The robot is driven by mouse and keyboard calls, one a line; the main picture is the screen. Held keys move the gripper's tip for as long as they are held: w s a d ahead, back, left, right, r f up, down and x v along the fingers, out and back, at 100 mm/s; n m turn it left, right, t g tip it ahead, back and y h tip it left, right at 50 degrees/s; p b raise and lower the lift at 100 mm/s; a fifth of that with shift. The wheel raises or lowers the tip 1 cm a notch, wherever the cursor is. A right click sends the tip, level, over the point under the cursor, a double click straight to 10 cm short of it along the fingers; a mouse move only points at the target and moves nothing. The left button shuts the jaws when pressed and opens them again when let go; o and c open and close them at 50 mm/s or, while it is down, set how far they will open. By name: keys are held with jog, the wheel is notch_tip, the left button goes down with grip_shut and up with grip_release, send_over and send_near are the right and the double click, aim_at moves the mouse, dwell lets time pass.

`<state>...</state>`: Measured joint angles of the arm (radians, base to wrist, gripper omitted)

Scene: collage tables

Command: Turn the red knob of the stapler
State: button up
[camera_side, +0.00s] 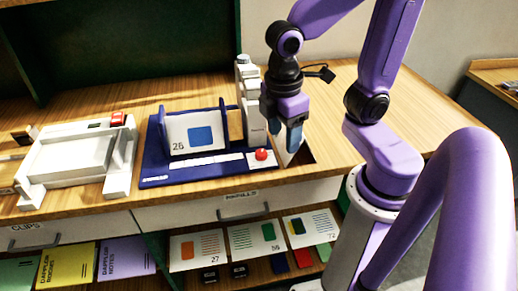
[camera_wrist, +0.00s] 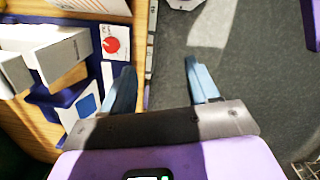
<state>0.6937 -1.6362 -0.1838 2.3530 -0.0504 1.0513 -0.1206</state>
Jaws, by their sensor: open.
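The stapler is a machine with a dark blue base (camera_side: 205,172) and a grey upright column (camera_side: 249,100) at its back right. Its round red knob (camera_side: 261,154) sits on a white plate at the front right corner. The red knob (camera_wrist: 111,45) also shows in the wrist view, up and left of my gripper's left finger. My gripper (camera_side: 292,145) points down just right of the column and the knob, apart from the knob. In the wrist view my gripper (camera_wrist: 162,82) is open, with nothing between its blue fingers.
A white card (camera_side: 197,133) numbered 26 stands on the blue base. A white tray-like machine (camera_side: 72,160) with a red part is at the left. Below the worktop are labelled drawers (camera_side: 240,207) and a shelf with booklets and cards.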

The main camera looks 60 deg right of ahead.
jog(key=w+r+g+h, duration=0.2)
jog(key=w+r+h, duration=0.1)
jog(key=w, duration=0.9)
send_near(261, 153)
jog(key=x, duration=0.8)
jog(key=shift+d+f, duration=0.1)
jog(key=shift+c, duration=0.3)
jog(key=c, duration=1)
